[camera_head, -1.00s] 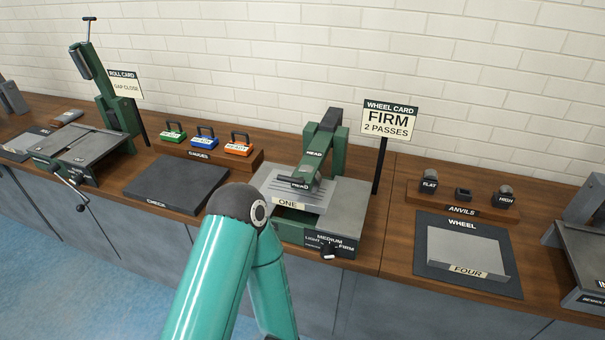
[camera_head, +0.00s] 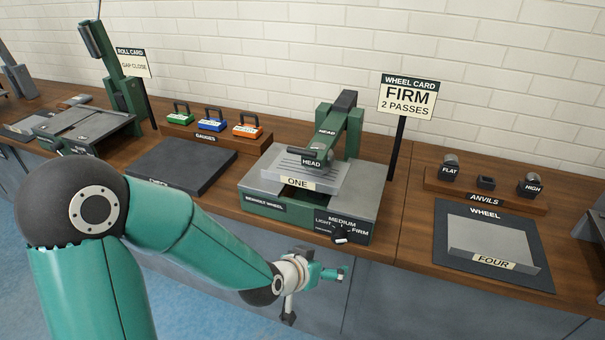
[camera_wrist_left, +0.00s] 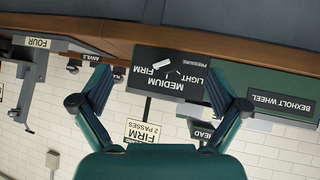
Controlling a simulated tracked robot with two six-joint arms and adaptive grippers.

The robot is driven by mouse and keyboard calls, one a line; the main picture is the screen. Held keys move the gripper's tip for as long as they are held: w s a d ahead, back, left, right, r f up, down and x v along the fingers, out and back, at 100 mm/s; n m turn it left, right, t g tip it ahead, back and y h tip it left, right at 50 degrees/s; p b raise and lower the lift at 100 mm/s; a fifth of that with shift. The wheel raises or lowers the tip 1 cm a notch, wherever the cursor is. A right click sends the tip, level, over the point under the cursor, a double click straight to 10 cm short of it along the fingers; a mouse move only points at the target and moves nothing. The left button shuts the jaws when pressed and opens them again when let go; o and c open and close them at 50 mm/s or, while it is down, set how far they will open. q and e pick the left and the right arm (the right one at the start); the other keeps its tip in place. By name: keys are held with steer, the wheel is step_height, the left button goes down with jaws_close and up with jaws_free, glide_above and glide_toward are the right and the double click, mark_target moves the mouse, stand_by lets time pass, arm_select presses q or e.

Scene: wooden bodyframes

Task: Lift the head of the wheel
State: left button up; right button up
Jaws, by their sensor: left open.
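The green wheel head (camera_head: 327,143), marked HEAD, is lowered over the grey panel ONE (camera_head: 281,172) on the Bexholt wheel (camera_head: 364,197). Its dark handle (camera_head: 294,152) points left. My left gripper (camera_head: 340,273) is open and empty, in front of the bench edge, below and apart from the wheel's pressure knob (camera_head: 340,236). The left wrist view is upside down. There my two open fingers (camera_wrist_left: 158,88) frame the pressure dial plate (camera_wrist_left: 172,80), and the HEAD label (camera_wrist_left: 203,133) shows partly behind a finger. My right gripper is out of view.
The wheel card (camera_head: 408,97) reads FIRM, 2 PASSES, on a post right of the wheel. The anvil rack (camera_head: 437,187) and panel FOUR (camera_head: 495,242) stand further right. The dark pad (camera_head: 180,168) and gauges (camera_head: 205,138) are left. Free space lies before the bench.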

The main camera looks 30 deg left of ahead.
arm_select(q)
steer(key=a+r+t+y+b, duration=0.25)
steer(key=a+r+t, duration=0.2)
steer(key=r, duration=0.35)
steer(key=n+t+y+b, duration=0.1)
steer(key=t+y+b, duration=0.1)
steer(key=t+b, duration=0.15)
glide_toward(302, 153)
steer(key=shift+g, duration=0.3)
steer(key=x, duration=1)
steer(key=shift+w+a, duration=0.2)
steer(key=shift+w, duration=0.15)
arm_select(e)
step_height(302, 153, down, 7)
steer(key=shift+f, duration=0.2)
